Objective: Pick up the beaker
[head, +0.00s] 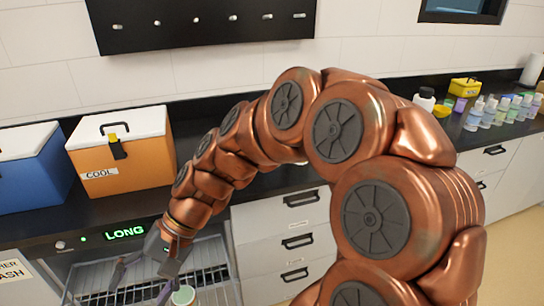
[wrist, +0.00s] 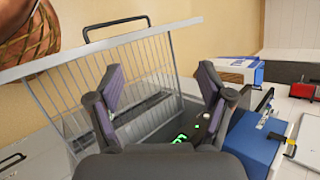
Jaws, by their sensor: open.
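A small round pale-green item (head: 183,296), likely the beaker, shows at the bottom edge of the head view, in a pulled-out wire rack (head: 215,262). Its lower part is cut off by the frame. My gripper (head: 143,282) is over the rack, just left of this item, with its fingers spread. In the wrist view my gripper (wrist: 160,82) is open with nothing between its fingertips, facing the wire rack (wrist: 75,95). I cannot clearly make out the beaker in the wrist view.
Above the rack is a panel with a green "LONG" display (head: 125,232). An orange cooler (head: 130,165) and a blue cooler (head: 30,170) stand on the dark counter. Several bottles (head: 490,112) stand at the right. Drawers (head: 295,225) are beside the rack.

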